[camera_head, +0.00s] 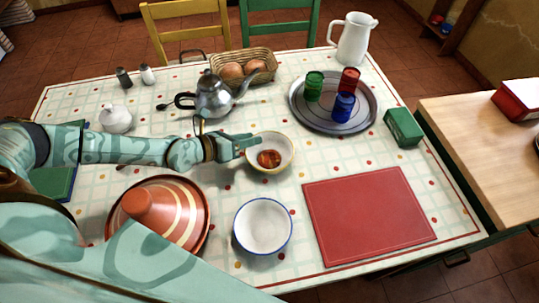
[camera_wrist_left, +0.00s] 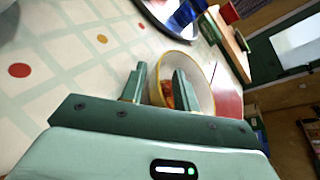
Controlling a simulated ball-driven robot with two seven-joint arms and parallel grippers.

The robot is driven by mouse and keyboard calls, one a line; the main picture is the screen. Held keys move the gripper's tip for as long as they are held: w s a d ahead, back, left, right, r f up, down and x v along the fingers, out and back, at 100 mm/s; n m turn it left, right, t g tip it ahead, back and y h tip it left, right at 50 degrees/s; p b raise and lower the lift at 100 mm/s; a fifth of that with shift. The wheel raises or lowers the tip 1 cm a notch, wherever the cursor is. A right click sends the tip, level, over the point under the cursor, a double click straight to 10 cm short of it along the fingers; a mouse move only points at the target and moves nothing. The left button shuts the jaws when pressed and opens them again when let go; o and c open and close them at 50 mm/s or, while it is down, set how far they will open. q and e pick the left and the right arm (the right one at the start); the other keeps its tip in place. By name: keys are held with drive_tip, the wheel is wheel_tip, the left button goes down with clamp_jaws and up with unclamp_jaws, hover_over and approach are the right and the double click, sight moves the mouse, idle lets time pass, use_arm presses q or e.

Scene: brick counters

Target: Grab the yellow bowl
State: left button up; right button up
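The yellow bowl (camera_head: 286,147) is white with a yellow rim and holds some orange-brown food. In the left wrist view the fingers of the left gripper (camera_wrist_left: 159,72) are apart. The bowl (camera_wrist_left: 200,78) shows between and behind them, with its near wall in the gap and the right finger overlapping its inside. I cannot tell whether either finger touches the bowl. My right gripper is in neither view.
A blue-rimmed white bowl (camera_head: 263,228) stands in front, beside a red mat (camera_head: 368,214). A striped tagine (camera_head: 180,215) is at front left. A silver teapot (camera_head: 212,98) stands close behind my left arm. A round tray (camera_head: 332,123) with cups lies behind right.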

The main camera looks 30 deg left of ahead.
use_arm(q)
clamp_jaws()
